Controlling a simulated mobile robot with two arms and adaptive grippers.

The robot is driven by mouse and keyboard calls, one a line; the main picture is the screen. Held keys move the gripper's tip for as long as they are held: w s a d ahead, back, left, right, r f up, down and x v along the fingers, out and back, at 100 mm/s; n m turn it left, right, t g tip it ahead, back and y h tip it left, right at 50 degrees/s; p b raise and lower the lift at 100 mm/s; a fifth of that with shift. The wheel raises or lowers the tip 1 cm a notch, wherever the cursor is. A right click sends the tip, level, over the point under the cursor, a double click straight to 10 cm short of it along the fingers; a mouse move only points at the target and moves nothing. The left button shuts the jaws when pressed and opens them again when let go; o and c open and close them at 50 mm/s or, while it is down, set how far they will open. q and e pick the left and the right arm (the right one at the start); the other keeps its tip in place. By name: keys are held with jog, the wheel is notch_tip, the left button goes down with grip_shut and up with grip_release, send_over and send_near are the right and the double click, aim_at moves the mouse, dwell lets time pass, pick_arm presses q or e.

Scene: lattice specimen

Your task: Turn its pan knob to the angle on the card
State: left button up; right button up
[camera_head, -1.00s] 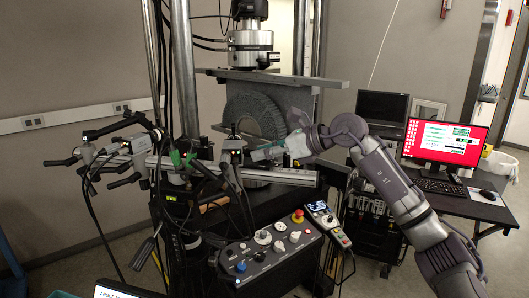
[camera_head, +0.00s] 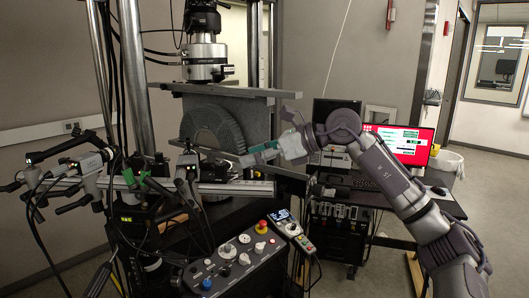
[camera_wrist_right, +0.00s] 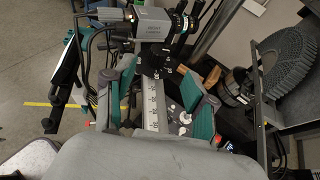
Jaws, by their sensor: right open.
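My right gripper (camera_head: 255,156) is open above the right part of the metal rail (camera_head: 235,188), with nothing between its fingers in the head view. A small dark camera unit (camera_head: 187,166) stands on the rail, left of the fingertips and apart from them. In the right wrist view my gripper's teal-padded fingers (camera_wrist_right: 160,100) are spread above the rail's white scale (camera_wrist_right: 152,103). A grey camera with a lens (camera_wrist_right: 140,27) sits beyond them, on a dark mount (camera_wrist_right: 160,66). I cannot make out which part is the pan knob. The angle card is not readable here. My left gripper is not in view.
A control box (camera_head: 235,262) with knobs and a red button stands in front. The test frame with a grey ribbed arch (camera_head: 214,128) rises behind the rail. Another camera with black levers (camera_head: 85,165) is at the left. A red-screened monitor (camera_head: 395,143) stands right.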

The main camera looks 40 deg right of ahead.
jog(key=shift+v, duration=1.4)
jog(key=shift+s+r, duration=0.1)
